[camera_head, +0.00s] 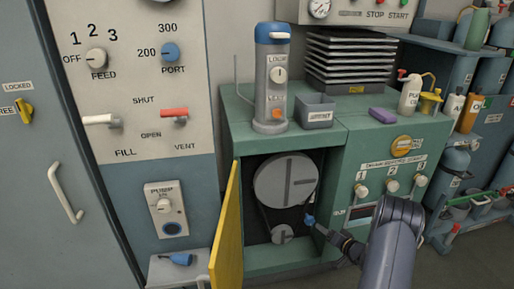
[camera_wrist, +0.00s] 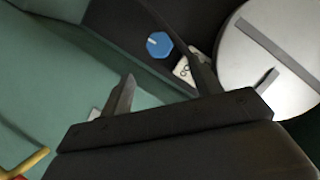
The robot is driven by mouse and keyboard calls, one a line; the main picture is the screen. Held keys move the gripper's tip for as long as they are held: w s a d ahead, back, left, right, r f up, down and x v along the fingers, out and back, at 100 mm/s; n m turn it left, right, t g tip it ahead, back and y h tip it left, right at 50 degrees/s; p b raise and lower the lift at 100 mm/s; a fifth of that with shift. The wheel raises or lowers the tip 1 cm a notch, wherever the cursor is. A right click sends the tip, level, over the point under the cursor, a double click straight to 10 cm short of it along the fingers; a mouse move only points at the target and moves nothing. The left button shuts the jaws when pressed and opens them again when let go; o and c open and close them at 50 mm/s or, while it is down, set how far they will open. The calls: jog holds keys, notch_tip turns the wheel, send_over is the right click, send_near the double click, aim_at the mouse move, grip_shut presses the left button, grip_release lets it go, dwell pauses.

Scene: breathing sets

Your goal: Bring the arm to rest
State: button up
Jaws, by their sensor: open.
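My gripper (camera_head: 324,231) is at the right side of an open compartment in the green cabinet (camera_head: 352,129). My grey arm (camera_head: 395,245) reaches in from the lower right. In the wrist view the two dark fingers of my gripper (camera_wrist: 162,85) stand apart with nothing between them. A small blue knob (camera_wrist: 159,45) lies just beyond the fingers, and I see no contact. The blue knob (camera_head: 309,220) also shows at the gripper's tip in the head view.
Inside the compartment are a large grey pulley (camera_head: 272,182) and a small one (camera_head: 283,233). A yellow door (camera_head: 227,230) stands open on the left. Labelled knobs (camera_head: 391,185) line the cabinet front above my arm. A cylinder unit (camera_head: 271,85) and grey bin (camera_head: 314,112) stand on top.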

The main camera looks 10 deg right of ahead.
aim_at(312, 222)
jog(key=b+x, duration=0.2)
jog(key=x, duration=0.7)
jog(key=shift+f+b, duration=0.15)
jog(key=shift+b, duration=0.25)
